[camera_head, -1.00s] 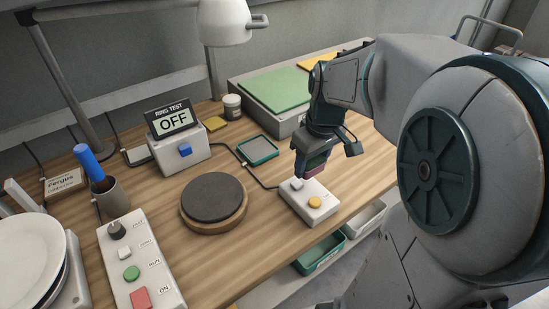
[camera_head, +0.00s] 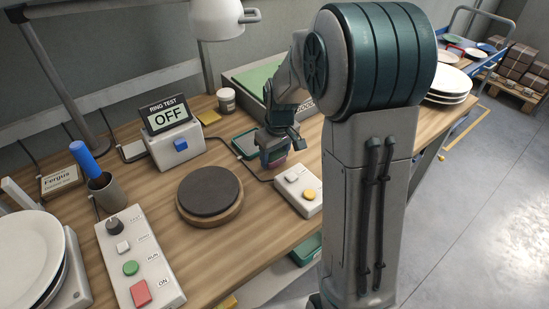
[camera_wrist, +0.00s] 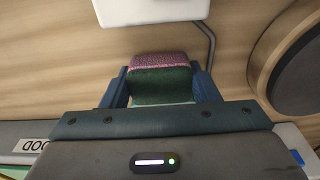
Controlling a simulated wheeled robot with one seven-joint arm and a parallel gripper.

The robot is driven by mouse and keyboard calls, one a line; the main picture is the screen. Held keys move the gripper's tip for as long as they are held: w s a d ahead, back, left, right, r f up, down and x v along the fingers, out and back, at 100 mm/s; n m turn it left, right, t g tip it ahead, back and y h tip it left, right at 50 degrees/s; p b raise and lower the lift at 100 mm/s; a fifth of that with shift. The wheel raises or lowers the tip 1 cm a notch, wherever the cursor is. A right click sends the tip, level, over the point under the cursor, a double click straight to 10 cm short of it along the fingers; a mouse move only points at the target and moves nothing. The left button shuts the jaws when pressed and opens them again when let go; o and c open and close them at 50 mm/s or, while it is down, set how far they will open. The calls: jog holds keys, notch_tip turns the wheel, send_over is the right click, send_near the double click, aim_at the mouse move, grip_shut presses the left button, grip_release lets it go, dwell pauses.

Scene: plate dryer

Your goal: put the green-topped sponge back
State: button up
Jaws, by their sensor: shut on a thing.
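My gripper (camera_head: 274,158) is shut on a sponge (camera_wrist: 162,80). In the wrist view the sponge sits between the two blue fingers (camera_wrist: 163,88), showing a dark green face and a pink speckled one. In the head view only a small pinkish part of the sponge (camera_head: 278,163) shows below the fingers. The gripper is over the bench, just in front of a teal-rimmed shallow tray (camera_head: 238,148) with a grey inside. The gripper hides part of that tray. Whether the sponge touches the bench cannot be told.
A white box with white and yellow buttons (camera_head: 298,190) is close right of the gripper. A dark round turntable (camera_head: 209,191) is to the left. The OFF display box (camera_head: 175,147) and a grey bin with a green top (camera_head: 252,78) stand behind. A teal bin (camera_head: 305,250) is below the bench edge.

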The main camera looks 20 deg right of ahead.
jog(key=shift+f, duration=0.85)
jog(key=shift+f, duration=0.2)
jog(key=o, duration=1)
jog(key=shift+r, duration=0.1)
